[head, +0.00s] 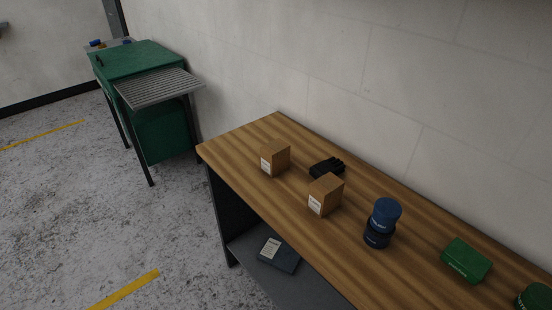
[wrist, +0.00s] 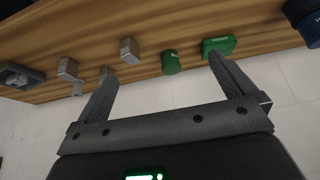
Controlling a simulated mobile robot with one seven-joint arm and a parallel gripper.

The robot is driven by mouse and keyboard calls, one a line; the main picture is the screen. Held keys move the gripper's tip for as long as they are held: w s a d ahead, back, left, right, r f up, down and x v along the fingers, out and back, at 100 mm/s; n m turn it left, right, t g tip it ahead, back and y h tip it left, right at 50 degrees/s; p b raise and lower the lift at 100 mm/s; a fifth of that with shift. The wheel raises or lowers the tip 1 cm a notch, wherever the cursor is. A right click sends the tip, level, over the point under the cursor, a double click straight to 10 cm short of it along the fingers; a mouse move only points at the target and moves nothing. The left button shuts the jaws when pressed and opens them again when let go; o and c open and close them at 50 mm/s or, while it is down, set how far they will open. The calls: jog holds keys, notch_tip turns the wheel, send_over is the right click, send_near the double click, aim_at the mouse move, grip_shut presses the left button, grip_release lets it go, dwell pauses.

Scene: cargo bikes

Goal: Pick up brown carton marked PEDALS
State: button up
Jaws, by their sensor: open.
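Two brown cartons with white labels stand upright on the wooden bench in the head view. One carton (head: 275,158) is near the bench's far left end. The other carton (head: 326,194) is closer, just right of and in front of it. The label print is too small to read, so I cannot tell which is marked PEDALS. My gripper (wrist: 162,66) shows only in the wrist view, with its two fingers spread apart and nothing between them. Neither carton is in the wrist view, and my gripper is not in the head view.
Black gloves (head: 327,167) lie behind and between the cartons. Stacked blue tins (head: 384,222), a green box (head: 466,260) and a green can (head: 535,297) stand further right on the bench (head: 243,140). Small grey blocks (wrist: 130,50) show in the wrist view. A wall runs behind.

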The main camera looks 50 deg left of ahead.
jog(key=w+a+r+m+y, duration=0.2)
jog(key=w+a+r+m, duration=0.3)
jog(key=w+a, duration=0.7)
jog(key=w+a+r+m+g+y, duration=0.15)
jog(key=w+a, duration=0.25)
jog(key=a, duration=0.5)
jog(key=w+a+m+y, duration=0.15)
jog(key=w+a, duration=0.25)
jog(key=a, duration=0.6)
jog(key=m+g+y, duration=0.1)
jog(key=m+g, duration=0.3)
jog(key=m, duration=0.4)
send_near(276, 148)
jog(key=shift+t, duration=0.25)
jog(key=x, duration=0.5)
jog(key=shift+s+d+f, duration=0.15)
jog(key=shift+s+f, duration=0.1)
jog(key=shift+s, duration=0.15)
jog(key=shift+w+a+x, duration=0.15)
jog(key=shift+x, duration=1.4)
jog(key=shift+w+a+x, duration=0.1)
jog(key=shift+w+x, duration=0.05)
jog(key=shift+x, duration=1.4)
jog(key=shift+r, duration=0.15)
